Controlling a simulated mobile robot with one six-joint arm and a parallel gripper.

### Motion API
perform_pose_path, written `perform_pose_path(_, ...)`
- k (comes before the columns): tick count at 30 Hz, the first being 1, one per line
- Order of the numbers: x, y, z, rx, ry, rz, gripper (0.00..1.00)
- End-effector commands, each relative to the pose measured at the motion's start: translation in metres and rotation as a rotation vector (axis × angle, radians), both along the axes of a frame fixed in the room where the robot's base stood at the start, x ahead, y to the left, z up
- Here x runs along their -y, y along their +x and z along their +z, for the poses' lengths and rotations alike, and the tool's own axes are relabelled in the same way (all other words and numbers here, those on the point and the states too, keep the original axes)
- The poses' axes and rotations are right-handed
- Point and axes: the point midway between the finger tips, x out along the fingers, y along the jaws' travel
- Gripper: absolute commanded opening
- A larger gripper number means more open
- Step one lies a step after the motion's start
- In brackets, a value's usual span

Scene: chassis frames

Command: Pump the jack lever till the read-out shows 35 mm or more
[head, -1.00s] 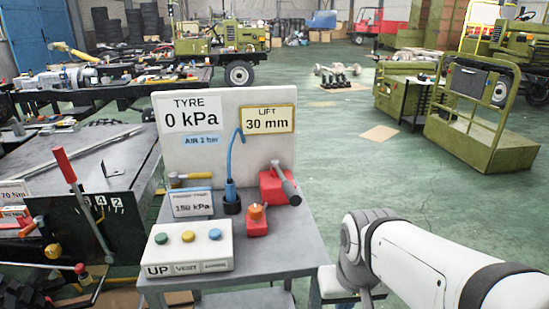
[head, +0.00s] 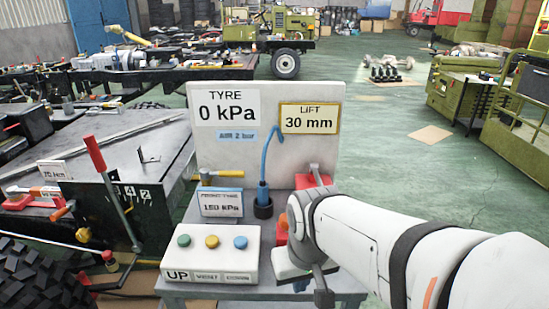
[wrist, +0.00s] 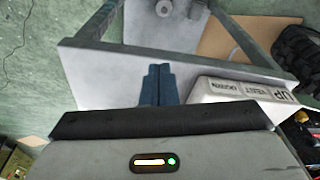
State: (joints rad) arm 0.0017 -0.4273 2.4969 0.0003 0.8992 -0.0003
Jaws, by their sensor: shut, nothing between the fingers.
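The read-out (head: 309,119) under "LIFT" shows 30 mm on the white board. The red jack (head: 303,182) with its grey lever (head: 316,174) stands at the board's lower right, partly hidden behind my arm. My gripper (head: 322,291) is low at the front right of the bench, apart from the lever. In the wrist view its dark blue fingers (wrist: 155,85) are shut together and empty, pointing over the bench top's edge. The lever does not show in the wrist view.
A button box (head: 211,252) marked "UP" sits at the bench's front, left of my gripper. A blue hose (head: 266,160) rises behind it. A small red block (head: 282,225) is partly covered by my arm. A red-handled lever (head: 95,153) stands at left.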

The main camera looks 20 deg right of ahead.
Motion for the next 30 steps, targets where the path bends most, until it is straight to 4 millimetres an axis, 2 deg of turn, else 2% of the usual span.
perform_pose_path(5, 0.001, 0.003, 0.006, -0.005, -0.002, 0.014, 0.0)
perform_pose_path(6, 0.003, 0.006, 0.012, -0.012, -0.004, 0.03, 0.0)
perform_pose_path(8, -0.007, 0.014, 0.026, -0.028, -0.01, 0.084, 0.0)
perform_pose_path(11, 0.003, 0.034, 0.06, -0.072, -0.014, 0.208, 0.0)
perform_pose_path(15, 0.033, 0.071, 0.12, -0.145, 0.007, 0.464, 0.0)
perform_pose_path(21, 0.086, 0.116, 0.192, -0.19, 0.095, 0.857, 0.0)
perform_pose_path(25, 0.118, 0.134, 0.223, -0.175, 0.154, 1.067, 0.0)
perform_pose_path(30, 0.142, 0.144, 0.244, -0.144, 0.203, 1.236, 0.0)
